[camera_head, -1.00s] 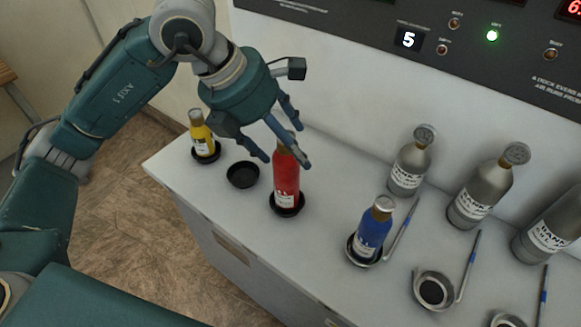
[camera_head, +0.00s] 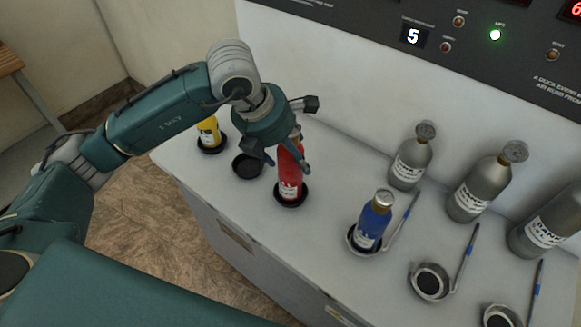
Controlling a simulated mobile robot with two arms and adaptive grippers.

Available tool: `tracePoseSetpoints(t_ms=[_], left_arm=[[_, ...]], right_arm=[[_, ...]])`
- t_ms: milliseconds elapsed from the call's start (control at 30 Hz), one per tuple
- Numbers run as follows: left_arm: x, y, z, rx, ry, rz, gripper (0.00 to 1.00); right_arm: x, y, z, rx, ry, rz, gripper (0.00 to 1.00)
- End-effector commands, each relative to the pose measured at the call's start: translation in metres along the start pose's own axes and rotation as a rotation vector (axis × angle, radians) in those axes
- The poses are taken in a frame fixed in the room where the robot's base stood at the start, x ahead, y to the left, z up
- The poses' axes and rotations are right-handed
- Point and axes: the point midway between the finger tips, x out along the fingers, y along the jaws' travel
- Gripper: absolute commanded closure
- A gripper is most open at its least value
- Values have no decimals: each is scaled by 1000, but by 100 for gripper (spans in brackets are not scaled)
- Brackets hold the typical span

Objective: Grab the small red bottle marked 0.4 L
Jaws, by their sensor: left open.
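The red bottle (camera_head: 289,178) stands upright in a black round holder on the white counter. Its label is too small to read. My left gripper (camera_head: 287,163) is open and reaches down over the bottle's top, with fingers around its neck and upper body; I cannot tell whether they touch it. The bottle's top is partly hidden by the gripper. My right gripper is not in view.
A yellow bottle (camera_head: 209,131) and an empty black holder (camera_head: 247,166) are to the left. A blue bottle (camera_head: 374,220) stands to the right. Grey tanks (camera_head: 410,157) line the back. Empty ring holders (camera_head: 430,283) are at right front. A control panel (camera_head: 480,30) is above.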

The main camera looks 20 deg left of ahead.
Motion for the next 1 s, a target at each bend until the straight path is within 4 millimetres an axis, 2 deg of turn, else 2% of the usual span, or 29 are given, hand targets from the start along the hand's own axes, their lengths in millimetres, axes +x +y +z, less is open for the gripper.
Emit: tracePoseSetpoints(t_ms=[233, 567, 867, 1000], left_arm=[[2, 0, 0, 1, 0, 0, 35], [2, 0, 0, 1, 0, 0, 100], [0, 0, 2, 1, -4, 1, 100], [-7, 1, 6, 1, -7, 3, 100]], right_arm=[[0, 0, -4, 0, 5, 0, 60], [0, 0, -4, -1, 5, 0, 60], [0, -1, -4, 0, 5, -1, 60], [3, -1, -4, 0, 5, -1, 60]])
